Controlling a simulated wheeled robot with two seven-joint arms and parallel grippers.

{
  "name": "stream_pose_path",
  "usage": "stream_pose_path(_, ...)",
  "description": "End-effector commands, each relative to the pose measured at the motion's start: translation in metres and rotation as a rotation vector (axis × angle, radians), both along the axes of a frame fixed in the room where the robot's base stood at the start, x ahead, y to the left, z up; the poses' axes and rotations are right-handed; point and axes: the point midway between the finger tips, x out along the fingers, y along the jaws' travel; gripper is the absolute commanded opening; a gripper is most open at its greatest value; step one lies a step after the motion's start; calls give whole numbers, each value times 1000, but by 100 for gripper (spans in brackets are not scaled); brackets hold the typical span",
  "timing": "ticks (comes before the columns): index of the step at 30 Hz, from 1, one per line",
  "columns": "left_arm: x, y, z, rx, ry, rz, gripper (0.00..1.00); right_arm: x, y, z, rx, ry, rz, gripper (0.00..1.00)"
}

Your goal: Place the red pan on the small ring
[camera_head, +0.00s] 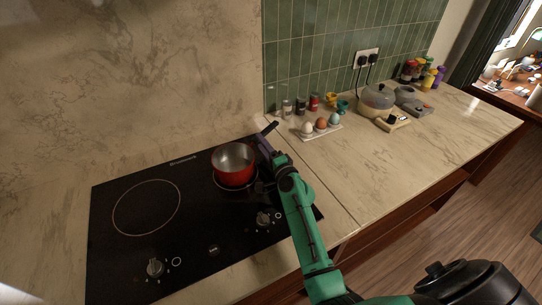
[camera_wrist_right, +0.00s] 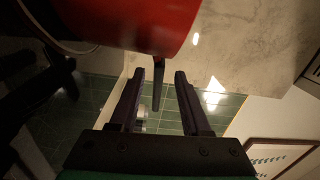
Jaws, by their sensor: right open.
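The red pan (camera_head: 234,172) is upright at the back right of the black cooktop, over the small ring (camera_head: 236,188). Only the front edge of that ring shows; the pan hides the rest. Its dark handle (camera_head: 269,128) points to the back right. My right gripper (camera_head: 264,146) is by the handle, beside the pan. In the right wrist view, the right gripper (camera_wrist_right: 159,77) is open, with the handle (camera_wrist_right: 158,82) between its fingers and a gap on each side. The red pan wall (camera_wrist_right: 140,20) fills the top of that view. My left gripper is not in view.
The larger ring (camera_head: 146,208) on the left of the cooktop is empty. The front right counter is clear.

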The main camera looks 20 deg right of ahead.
Motion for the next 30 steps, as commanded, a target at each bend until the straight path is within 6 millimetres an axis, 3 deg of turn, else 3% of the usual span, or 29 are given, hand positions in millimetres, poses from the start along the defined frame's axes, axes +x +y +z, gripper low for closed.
stream_pose_path(6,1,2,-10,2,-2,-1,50,-57,-5,-7,0,4,0,47)
stream_pose_path(12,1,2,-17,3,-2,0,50,-92,-9,-6,1,2,0,47)
stream_pose_path(30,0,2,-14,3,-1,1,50,-98,-9,0,1,0,0,47)
